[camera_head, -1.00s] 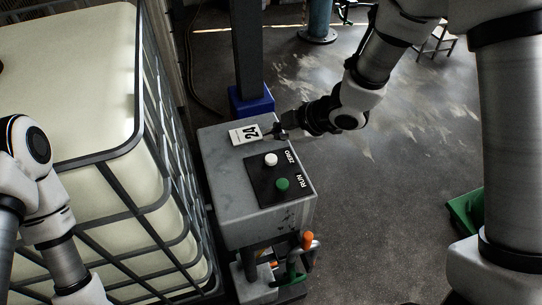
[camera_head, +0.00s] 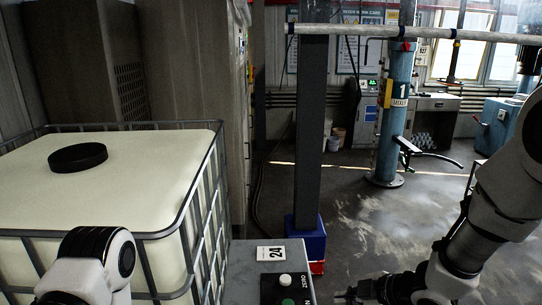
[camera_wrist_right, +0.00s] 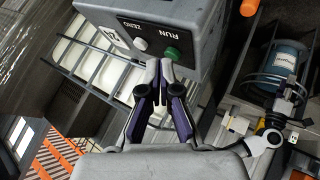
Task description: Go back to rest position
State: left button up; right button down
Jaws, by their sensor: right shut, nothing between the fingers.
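My right gripper (camera_head: 348,296) is low in the head view, just right of the grey control box (camera_head: 238,272), with a gap between them in the picture. In the right wrist view its fingers (camera_wrist_right: 160,70) are together and empty, with the control box (camera_wrist_right: 200,18) beyond them. The box carries a white ZERO button (camera_head: 285,280), a green RUN button (camera_head: 288,301) and a "24" label (camera_head: 270,253). The buttons also show in the wrist view, white (camera_wrist_right: 140,44) and green (camera_wrist_right: 172,53). My left arm shows at the lower left; its gripper is out of view.
A caged white tank (camera_head: 130,180) with a black lid (camera_head: 78,157) stands left of the box. A dark column (camera_head: 311,130) on a blue base (camera_head: 306,240) rises behind the box. A blue post (camera_head: 392,120) stands farther back. Open floor (camera_head: 370,235) lies to the right.

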notch_tip(320, 180, down, 15)
jog(key=s+m+g+h+b, duration=0.1)
jog(key=s+m+b, duration=0.1)
jog(key=m+b, duration=0.3)
pick_arm(q)
notch_tip(320, 180, down, 14)
jog(key=w+a+b, duration=0.1)
jog(key=b, duration=0.7)
jog(key=shift+w, duration=0.2)
pick_arm(e)
jog(key=s+d+f+m+g+h, duration=0.2)
jog(key=s+f+m, duration=0.4)
jog(key=s+f, duration=0.6)
jog(key=s+d+f+m+g+h, duration=0.3)
jog(key=s+d+f+m, duration=0.3)
jog(key=s+f, duration=0.5)
notch_tip(320, 180, down, 3)
jog(key=shift+s+r+m+g, duration=0.1)
jog(key=shift+s+m+g, duration=0.2)
jog(key=shift+s+g, duration=0.1)
pick_arm(q)
jog(key=shift+w+f, duration=0.1)
pick_arm(e)
jog(key=shift+w, duration=0.2)
